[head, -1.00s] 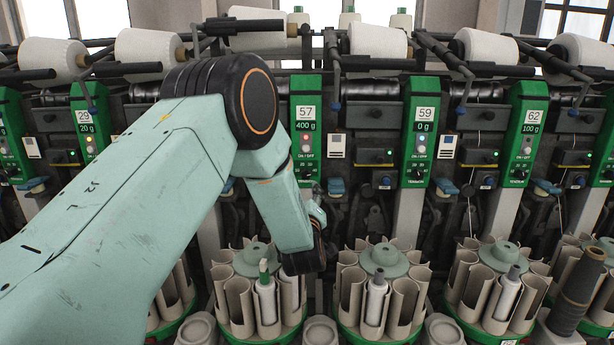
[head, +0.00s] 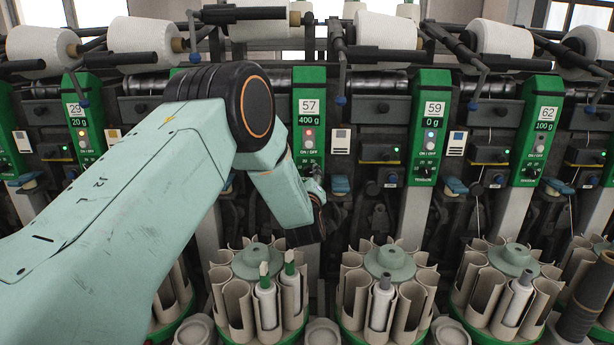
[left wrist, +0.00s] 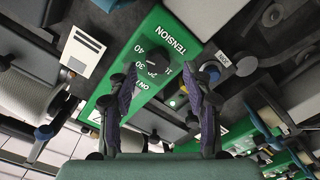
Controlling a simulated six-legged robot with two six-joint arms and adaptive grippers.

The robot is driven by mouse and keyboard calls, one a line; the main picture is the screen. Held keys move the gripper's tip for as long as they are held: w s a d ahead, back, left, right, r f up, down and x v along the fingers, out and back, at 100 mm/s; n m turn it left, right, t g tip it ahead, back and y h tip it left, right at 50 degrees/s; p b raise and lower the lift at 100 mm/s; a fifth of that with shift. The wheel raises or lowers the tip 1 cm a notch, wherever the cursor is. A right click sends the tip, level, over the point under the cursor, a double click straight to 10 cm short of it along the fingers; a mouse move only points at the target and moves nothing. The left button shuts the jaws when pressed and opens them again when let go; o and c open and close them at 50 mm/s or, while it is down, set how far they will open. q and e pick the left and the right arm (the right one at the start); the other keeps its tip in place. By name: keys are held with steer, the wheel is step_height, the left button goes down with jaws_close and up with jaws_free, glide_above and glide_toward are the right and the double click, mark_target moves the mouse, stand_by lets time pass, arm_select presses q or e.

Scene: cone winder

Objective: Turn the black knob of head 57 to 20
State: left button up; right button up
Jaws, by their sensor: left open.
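The green panel of head 57 (head: 309,105) shows "400 g" and a lit red light in the head view. Its knob area is largely covered by my left wrist there. In the left wrist view the green panel (left wrist: 152,30) reads TENSION, with scale numbers including 40 and 30. The black knob (left wrist: 154,62) shows between the fingertips of my left gripper (left wrist: 160,75). The two fingers are apart, one on each side of the knob. I cannot tell whether either touches it. The knob's pointer is not clear. My right gripper is not in view.
Round magazines with upright tubes (head: 388,262) stand below. Black arms and white yarn packages (head: 382,30) run along the top.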

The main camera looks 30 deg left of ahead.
arm_select(q)
steer(key=shift+w+a+f, duration=0.15)
steer(key=shift+w+a, duration=0.05)
steer(key=shift+w, duration=0.65)
steer(key=shift+r, duration=0.2)
steer(key=shift+s+a+r, duration=0.1)
steer(key=shift+s+r, duration=0.1)
steer(key=shift+w+a+f, duration=0.15)
steer(key=shift+w+f, duration=0.15)
steer(key=shift+w, duration=0.05)
steer(key=shift+c, duration=3.1)
steer(key=shift+r, duration=0.2)
jaws_close()
